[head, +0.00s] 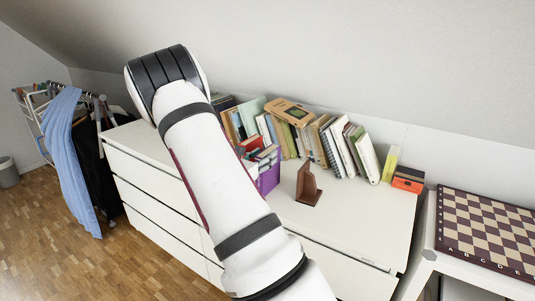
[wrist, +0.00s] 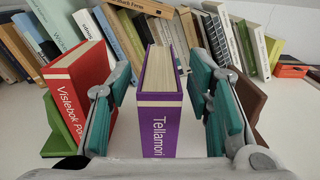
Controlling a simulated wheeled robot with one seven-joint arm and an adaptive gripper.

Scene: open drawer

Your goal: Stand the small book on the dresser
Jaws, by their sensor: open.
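My gripper (wrist: 160,80) is open, with a teal-padded finger on each side of the purple book and a gap on both sides. The white dresser (head: 355,225) has a bare top at the front right. My arm hides the gripper in the head view.
A brown bookend (head: 308,185) stands right of the purple book. A row of leaning books (head: 343,150) lines the wall behind. A yellow book (head: 391,163) and an orange-black box (head: 408,178) stand at the right end. A chessboard (head: 490,235) lies farther right.

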